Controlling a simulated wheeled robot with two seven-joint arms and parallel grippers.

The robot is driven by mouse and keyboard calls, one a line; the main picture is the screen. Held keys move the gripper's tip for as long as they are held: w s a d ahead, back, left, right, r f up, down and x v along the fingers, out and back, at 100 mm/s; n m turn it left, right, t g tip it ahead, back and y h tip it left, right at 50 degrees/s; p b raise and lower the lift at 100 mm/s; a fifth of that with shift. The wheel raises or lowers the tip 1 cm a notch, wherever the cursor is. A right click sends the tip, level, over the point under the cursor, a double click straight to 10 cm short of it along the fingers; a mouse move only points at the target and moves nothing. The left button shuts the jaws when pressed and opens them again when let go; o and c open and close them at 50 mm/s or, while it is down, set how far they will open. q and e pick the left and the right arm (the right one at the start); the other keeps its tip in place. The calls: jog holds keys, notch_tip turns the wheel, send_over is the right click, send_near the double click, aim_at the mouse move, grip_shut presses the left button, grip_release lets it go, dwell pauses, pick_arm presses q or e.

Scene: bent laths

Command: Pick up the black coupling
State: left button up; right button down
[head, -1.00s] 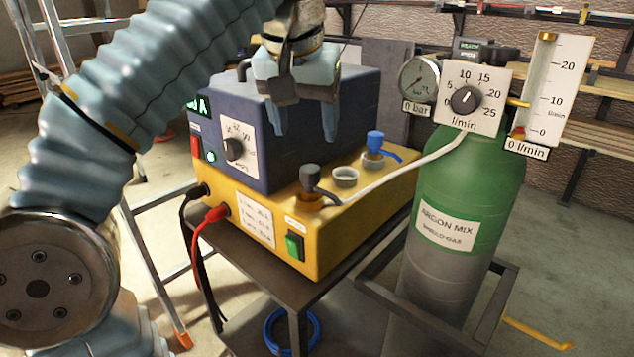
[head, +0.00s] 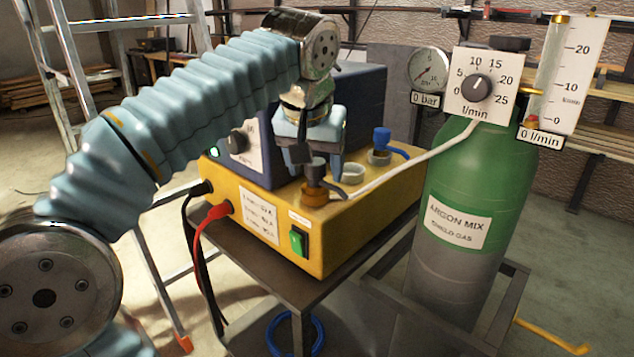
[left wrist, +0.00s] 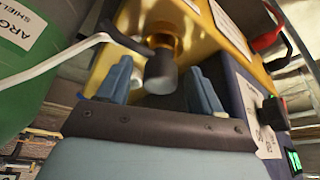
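The black coupling (head: 315,171) sits upright on a brass port (head: 315,194) of the yellow box (head: 265,215), with a white hose (head: 410,163) leading from it to the gas bottle. In the left wrist view the coupling (left wrist: 160,72) lies between the two blue fingers of my left gripper (left wrist: 161,82), with a gap showing on each side. My left gripper (head: 311,168) is open, pointing down at the coupling from above. No grip on it shows. My right gripper is not in view.
A blue coupling (head: 382,138) and an open grey port (head: 348,173) are close by on the box top. The dark blue unit (head: 360,100) stands right behind. The green gas bottle (head: 480,180) with gauges stands at the right. A ladder (head: 62,60) is at the left.

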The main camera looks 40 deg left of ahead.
pick_arm(q)
jog(key=c, duration=1.1)
jog(key=shift+r, duration=0.1)
jog(key=shift+c, duration=0.2)
